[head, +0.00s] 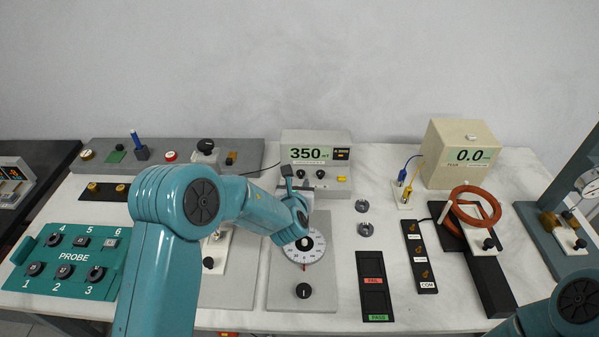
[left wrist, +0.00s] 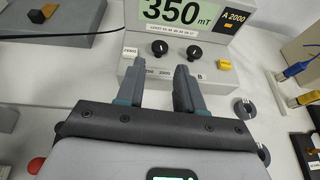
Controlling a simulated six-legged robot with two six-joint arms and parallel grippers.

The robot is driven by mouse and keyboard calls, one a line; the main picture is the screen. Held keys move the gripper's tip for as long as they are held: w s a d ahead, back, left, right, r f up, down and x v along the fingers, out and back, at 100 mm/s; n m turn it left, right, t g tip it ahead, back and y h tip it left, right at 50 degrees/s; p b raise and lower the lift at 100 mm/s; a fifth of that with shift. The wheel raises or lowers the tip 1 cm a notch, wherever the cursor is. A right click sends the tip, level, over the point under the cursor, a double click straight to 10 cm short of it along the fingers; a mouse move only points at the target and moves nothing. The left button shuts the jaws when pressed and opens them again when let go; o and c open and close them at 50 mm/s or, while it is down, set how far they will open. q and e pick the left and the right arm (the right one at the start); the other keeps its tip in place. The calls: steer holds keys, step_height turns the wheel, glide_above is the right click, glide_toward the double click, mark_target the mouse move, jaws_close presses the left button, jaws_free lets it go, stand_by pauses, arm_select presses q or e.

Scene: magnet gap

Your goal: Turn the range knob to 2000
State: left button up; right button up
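The grey meter (head: 316,143) stands at the back middle, its display reading 350 mT. It also shows in the left wrist view (left wrist: 222,72), with "A 2000" beside the reading. Two black knobs sit on its front: a left knob (left wrist: 160,46) and a right knob (left wrist: 194,52). My right gripper is out of view.
A round white dial (head: 305,247) lies in front of the meter. A teal probe box (head: 70,262) is at the left. A cream box (head: 462,150) reading 0.0 and an orange ring (head: 490,203) stand at the right. A yellow button (left wrist: 224,65) is right of the knobs.

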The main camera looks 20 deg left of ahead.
mark_target(300, 171)
arm_select(q)
steer(key=p+x, duration=0.1)
steer(key=x, duration=0.5)
steer(key=shift+w+f, duration=0.1)
steer(key=shift+w, duration=0.15)
steer(key=shift+w+a+f, duration=0.1)
steer(key=shift+w, duration=0.3)
steer(key=shift+w+f, duration=0.15)
jaws_close()
steer(key=shift+w+d+f+n+y+b, duration=0.1)
steer(key=shift+d+n+y+b, duration=0.1)
steer(key=shift+n+y+b, duration=0.85)
steer(key=shift+d+n+g+y+b, duration=0.15)
steer(key=shift+n+g+y+b, duration=0.7)
steer(key=shift+y+b, duration=0.2)
steer(key=shift+r, duration=0.25)
